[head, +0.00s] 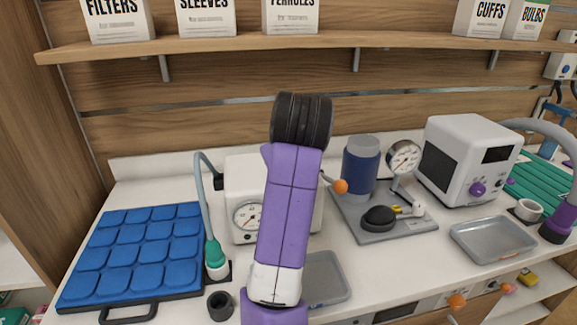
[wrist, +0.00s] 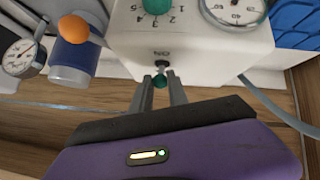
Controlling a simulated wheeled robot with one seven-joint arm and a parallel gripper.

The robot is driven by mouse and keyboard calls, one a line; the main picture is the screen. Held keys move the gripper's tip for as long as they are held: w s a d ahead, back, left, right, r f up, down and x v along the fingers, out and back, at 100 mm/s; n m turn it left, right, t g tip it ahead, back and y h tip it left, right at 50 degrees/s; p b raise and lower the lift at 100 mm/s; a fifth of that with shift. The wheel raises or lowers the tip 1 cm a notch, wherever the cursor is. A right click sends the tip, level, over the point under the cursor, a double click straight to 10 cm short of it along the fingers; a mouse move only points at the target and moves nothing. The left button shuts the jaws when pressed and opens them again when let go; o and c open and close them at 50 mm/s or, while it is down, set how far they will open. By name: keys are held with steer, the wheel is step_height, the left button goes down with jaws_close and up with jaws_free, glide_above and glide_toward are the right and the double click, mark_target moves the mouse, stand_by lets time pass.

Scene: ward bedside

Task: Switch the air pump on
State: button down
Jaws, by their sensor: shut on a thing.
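The air pump (head: 242,178) is a white box with a round gauge (head: 246,214), standing on the counter behind my arm in the head view. In the head view my arm hides the gripper and switch. I cannot tell which way the lever leans.
A blue padded mat (head: 140,245) lies left, with a grey hose (head: 203,175) beside it. An orange ball-tipped lever (head: 340,186), a blue cylinder (head: 360,165) and a dial gauge (head: 403,157) stand right of my arm. Grey trays (head: 325,277) and a white machine (head: 470,150) are also there.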

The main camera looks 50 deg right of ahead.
steer(key=shift+s+a+f+t, duration=0.1)
steer(key=shift+t, duration=0.2)
stand_by(0.4)
steer(key=c, duration=1.3)
jaws_free()
steer(key=shift+v, duration=3.95)
steer(key=shift+a+f, duration=0.1)
steer(key=shift+f, duration=0.05)
